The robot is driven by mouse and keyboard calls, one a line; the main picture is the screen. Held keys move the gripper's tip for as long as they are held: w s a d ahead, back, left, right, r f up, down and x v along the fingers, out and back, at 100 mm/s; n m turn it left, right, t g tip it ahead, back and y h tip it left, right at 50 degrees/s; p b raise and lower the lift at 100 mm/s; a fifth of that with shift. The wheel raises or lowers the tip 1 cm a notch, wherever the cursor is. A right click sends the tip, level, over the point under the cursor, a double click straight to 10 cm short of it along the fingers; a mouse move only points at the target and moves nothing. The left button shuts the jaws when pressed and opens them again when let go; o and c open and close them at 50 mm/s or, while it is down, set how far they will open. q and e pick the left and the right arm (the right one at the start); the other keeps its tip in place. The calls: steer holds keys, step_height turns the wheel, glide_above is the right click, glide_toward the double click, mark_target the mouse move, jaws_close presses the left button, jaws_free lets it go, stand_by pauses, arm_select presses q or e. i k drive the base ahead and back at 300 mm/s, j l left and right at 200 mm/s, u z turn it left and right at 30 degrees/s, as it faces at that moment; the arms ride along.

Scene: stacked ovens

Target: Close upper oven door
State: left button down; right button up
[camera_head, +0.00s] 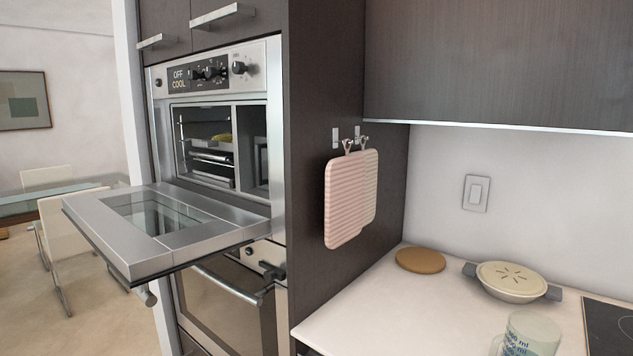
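The upper oven (220,145) is built into a dark tall cabinet, with racks and a small yellow item inside its lit cavity. Its door (225,235) is folded down and stands open, about level, with a glass window in its middle. The door's handle (147,294) shows below its outer edge at the left. Neither of my grippers shows in the head view.
The lower oven (222,310) below has its door shut. Pink boards (350,198) hang on the cabinet side. A counter (375,300) at the right holds a lidded dish (511,280), a round board (420,260) and a measuring cup (530,335). A chair (65,225) and table stand at far left.

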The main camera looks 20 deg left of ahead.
mark_target(146, 233)
steer(key=i+j, duration=0.1)
steer(key=j, duration=0.45)
steer(key=i+j+z, duration=0.1)
steer(key=j, duration=0.5)
steer(key=i+j+z, duration=0.1)
steer(key=j, duration=0.45)
steer(key=i+j, duration=0.1)
steer(key=j, duration=0.5)
